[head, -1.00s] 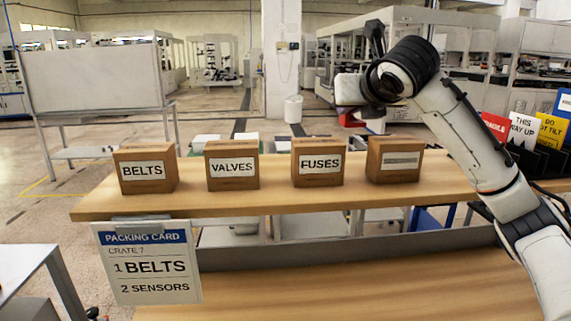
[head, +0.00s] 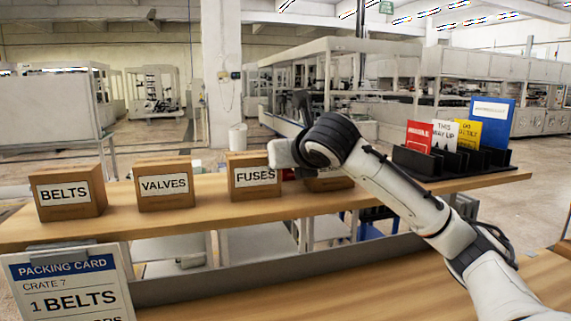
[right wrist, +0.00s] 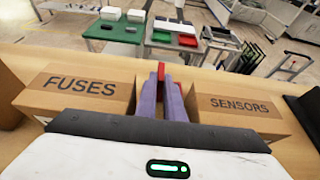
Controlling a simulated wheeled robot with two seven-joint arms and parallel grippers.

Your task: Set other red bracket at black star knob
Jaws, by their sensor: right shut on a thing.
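My right gripper (right wrist: 162,100) is shut on a small red piece, the red bracket (right wrist: 161,71), which shows at its fingertips in the right wrist view. The fingers lie between the FUSES box (right wrist: 78,92) and the SENSORS box (right wrist: 240,105). In the head view, a bit of the red bracket (head: 288,174) shows just right of the FUSES box, below my right wrist. Most of the gripper and bracket is hidden there. I cannot make out a black star knob in either view. My left gripper is not in view.
BELTS (head: 71,193) and VALVES (head: 165,187) boxes stand left on the wooden shelf (head: 115,222). A black rack (head: 430,163) with coloured cards stands at its right. A packing card (head: 72,285) hangs at the front left. Beyond the shelf, a table holds a red tray (right wrist: 187,40).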

